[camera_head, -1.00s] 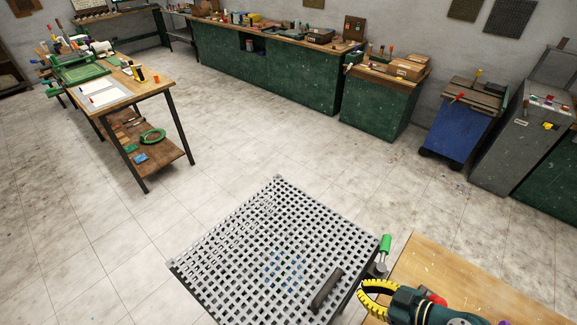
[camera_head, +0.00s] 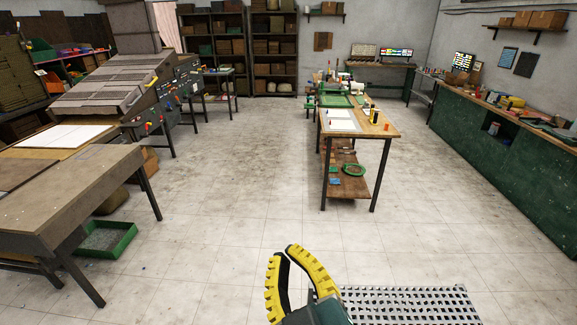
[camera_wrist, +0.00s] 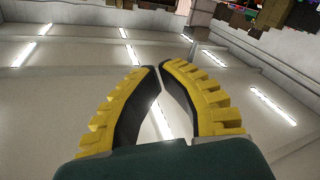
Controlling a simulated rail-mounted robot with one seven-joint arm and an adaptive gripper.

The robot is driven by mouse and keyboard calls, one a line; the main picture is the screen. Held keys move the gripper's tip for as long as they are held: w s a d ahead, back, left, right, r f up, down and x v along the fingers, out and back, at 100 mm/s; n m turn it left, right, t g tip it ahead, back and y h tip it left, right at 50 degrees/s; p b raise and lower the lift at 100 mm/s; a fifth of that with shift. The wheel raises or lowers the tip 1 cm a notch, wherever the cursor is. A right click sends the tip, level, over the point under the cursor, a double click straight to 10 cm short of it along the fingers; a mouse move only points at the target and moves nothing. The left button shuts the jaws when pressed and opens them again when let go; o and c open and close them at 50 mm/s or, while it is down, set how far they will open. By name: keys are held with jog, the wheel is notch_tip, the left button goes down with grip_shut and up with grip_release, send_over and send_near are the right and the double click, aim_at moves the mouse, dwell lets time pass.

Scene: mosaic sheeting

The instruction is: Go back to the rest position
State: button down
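My gripper (camera_head: 283,252) shows at the bottom middle of the head view, its yellow-and-black fingers pointing up over the floor. In the wrist view its two fingertips (camera_wrist: 160,67) come together at the top with nothing between them, so it looks shut and empty. The wrist view looks up at the ceiling and its strip lights. Most of my arm is out of view.
A wooden worktable (camera_head: 385,126) stands ahead, a grey-brown table (camera_head: 62,200) at the left, and a green bench (camera_head: 500,165) at the right. The floor (camera_head: 235,215) between is clear.

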jog(key=s+d+r+m+t+h+p, duration=0.1)
jog(key=s+d+r+m+t+h, duration=0.1)
jog(key=s+r+m, duration=0.3)
jog(key=s+d+r+m+t+h, duration=0.1)
jog(key=d+r+m+t+h, duration=0.2)
jog(key=r, duration=0.4)
notch_tip(320, 180, up, 13)
jog(key=p, duration=1.4)
jog(key=shift+a+r, duration=0.15)
jog(key=c, duration=1.8)
grip_release()
jog(key=shift+y, duration=0.3)
